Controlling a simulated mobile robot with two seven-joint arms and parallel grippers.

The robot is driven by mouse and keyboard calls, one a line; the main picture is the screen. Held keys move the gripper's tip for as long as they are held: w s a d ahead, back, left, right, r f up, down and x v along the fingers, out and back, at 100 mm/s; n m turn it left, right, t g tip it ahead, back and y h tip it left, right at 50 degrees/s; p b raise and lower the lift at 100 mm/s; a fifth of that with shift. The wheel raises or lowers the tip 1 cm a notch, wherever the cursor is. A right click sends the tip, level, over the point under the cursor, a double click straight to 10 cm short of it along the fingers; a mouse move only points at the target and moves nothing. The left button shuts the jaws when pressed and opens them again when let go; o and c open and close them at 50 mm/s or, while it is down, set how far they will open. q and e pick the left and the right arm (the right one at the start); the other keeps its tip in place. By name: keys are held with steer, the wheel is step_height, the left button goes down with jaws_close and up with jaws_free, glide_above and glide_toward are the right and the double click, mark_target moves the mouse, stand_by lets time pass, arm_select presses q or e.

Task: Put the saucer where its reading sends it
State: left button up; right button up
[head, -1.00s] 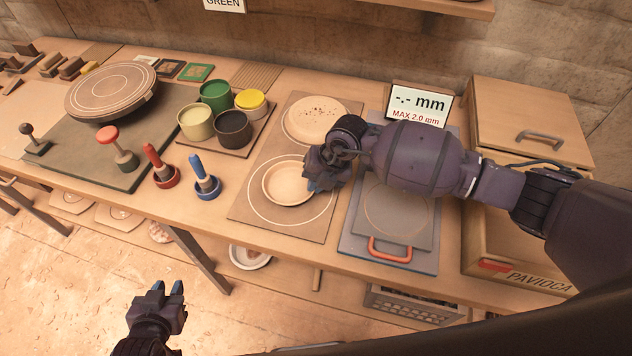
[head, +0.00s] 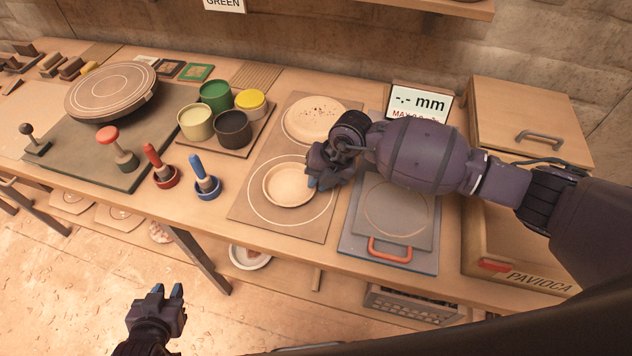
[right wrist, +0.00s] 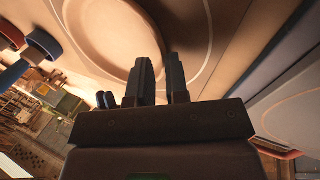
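The pale, round saucer (head: 285,184) lies inside a white ring on the brown board (head: 250,211). My right gripper (head: 318,180) is low at the saucer's right rim in the head view. In the right wrist view its two fingers (right wrist: 160,80) are apart, with the saucer (right wrist: 100,35) filling the area beyond and left of them. I cannot tell whether the rim lies between them or is touched. The display (head: 419,101) reads "-.- mm", its lower line partly covered by my right arm. My left gripper (head: 168,292) is open and empty, in front of the bench.
A grey plate with an outlined circle (head: 395,212) and red handle lies right of the board. A speckled disc (head: 315,116) lies behind the saucer. Colored pots (head: 215,95), two stamps (head: 206,182) and a turntable (head: 110,92) stand left. A PAVIOCA crate (head: 520,270) is right.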

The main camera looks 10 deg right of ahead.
steer(key=v, duration=1)
steer(key=shift+r, duration=0.3)
steer(key=shift+f, duration=0.1)
